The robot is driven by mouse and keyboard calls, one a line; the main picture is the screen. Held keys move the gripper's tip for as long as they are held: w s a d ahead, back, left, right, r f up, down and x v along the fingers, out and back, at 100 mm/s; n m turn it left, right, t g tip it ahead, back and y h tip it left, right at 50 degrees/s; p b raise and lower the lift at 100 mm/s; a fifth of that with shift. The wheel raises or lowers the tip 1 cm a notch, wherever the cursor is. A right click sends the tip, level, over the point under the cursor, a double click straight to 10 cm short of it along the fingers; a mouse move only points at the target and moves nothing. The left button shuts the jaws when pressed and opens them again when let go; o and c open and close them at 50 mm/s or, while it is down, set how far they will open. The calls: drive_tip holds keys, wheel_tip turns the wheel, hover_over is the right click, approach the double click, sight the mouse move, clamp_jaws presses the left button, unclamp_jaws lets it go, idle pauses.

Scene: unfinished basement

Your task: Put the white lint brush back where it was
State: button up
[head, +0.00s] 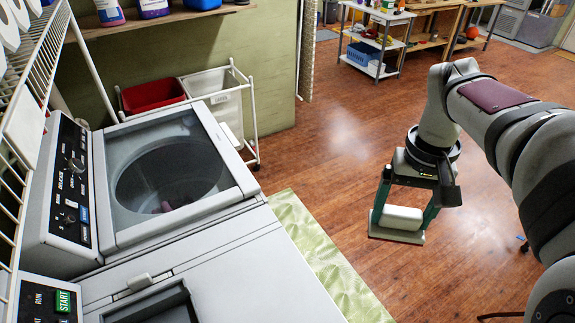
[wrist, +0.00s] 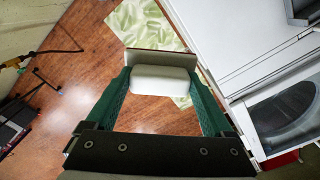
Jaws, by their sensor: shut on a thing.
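The white lint brush (head: 401,218) is held between the two green fingers of my gripper (head: 404,212), in the air over the wooden floor to the right of the machines. In the wrist view my gripper (wrist: 162,88) is shut on the white lint brush (wrist: 160,80), with a finger on each side of it. A flat pale plate with a dark edge shows along the brush's far side. The frames do not show where the brush stood before.
A washer (head: 170,180) with a glass lid and a second grey machine (head: 230,280) stand at left. A green mat (head: 318,255) lies beside them. A wire rack (head: 30,75), a wooden shelf (head: 150,20) and a laundry cart (head: 222,105) are behind. The floor under my gripper is clear.

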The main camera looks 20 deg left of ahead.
drive_tip(key=w+a+f+n, duration=0.4)
drive_tip(key=w+a+f, duration=0.15)
drive_tip(key=a, duration=0.45)
drive_tip(key=a+f+n, duration=0.1)
drive_tip(key=a+f, duration=0.4)
drive_tip(key=a, duration=0.3)
drive_tip(key=a+f+n, duration=0.2)
drive_tip(key=a+f, duration=0.3)
drive_tip(key=a, duration=0.4)
drive_tip(key=a+f+n, duration=0.1)
drive_tip(key=a+f, duration=0.5)
drive_tip(key=a, duration=0.3)
drive_tip(key=shift+s+a, duration=0.1)
drive_tip(key=shift+s, duration=0.25)
wheel_tip(320, 180, down, 4)
drive_tip(key=shift+f, duration=0.1)
